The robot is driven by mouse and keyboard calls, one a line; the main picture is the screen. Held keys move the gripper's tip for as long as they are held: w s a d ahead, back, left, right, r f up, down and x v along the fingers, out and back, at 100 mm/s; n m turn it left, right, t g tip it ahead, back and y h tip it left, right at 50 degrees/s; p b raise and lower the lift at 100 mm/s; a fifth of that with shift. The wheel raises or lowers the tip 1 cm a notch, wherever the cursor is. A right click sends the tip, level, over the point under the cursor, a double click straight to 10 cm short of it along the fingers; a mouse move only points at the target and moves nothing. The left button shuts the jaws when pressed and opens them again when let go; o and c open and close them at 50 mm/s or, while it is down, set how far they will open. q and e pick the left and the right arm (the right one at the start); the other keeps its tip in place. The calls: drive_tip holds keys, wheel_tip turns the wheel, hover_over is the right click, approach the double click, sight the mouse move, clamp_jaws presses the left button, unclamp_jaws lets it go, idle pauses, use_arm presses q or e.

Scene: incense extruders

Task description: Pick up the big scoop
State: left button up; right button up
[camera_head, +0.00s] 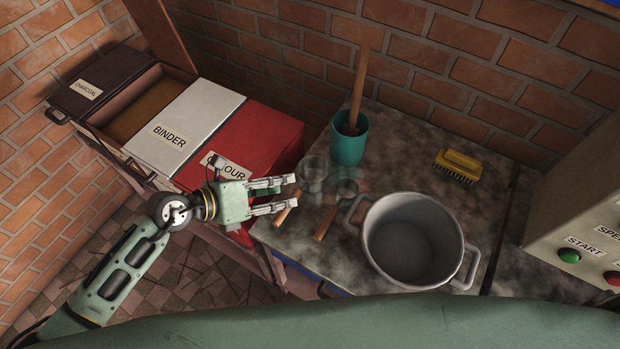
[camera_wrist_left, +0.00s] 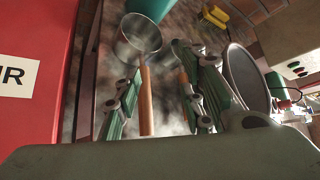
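Two scoops with metal cups and wooden handles lie on the stone counter. The bigger scoop (camera_head: 314,172) is the left one, its handle toward the counter's front edge; the smaller scoop (camera_head: 346,188) lies just right of it. My left gripper (camera_head: 292,194) is open and empty, pointing right at the bigger scoop. In the left wrist view, the bigger scoop's cup (camera_wrist_left: 140,34) is ahead and its handle runs between the open fingers of my left gripper (camera_wrist_left: 165,85). I cannot tell whether a finger touches it. My right gripper is not in view.
A grey two-handled pot (camera_head: 412,240) stands right of the scoops. A teal cup (camera_head: 348,146) with a wooden-handled tool is behind them. A yellow brush (camera_head: 457,165) lies farther right. The red bin (camera_head: 265,140) borders the counter's left side.

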sight(295, 194)
use_arm(q)
drive_tip(key=f, duration=0.1)
drive_tip(key=a+f+y, duration=0.1)
drive_tip(key=shift+s+a+f+m+g, duration=0.15)
drive_tip(key=shift+f+m+g, duration=0.15)
drive_tip(key=shift+m, duration=0.1)
drive_tip(key=p+x, duration=0.1)
drive_tip(key=x, duration=0.6)
drive_tip(key=shift+f+p, duration=0.3)
drive_tip(key=shift+p, duration=0.1)
clamp_jaws()
drive_tip(key=shift+r, duration=0.1)
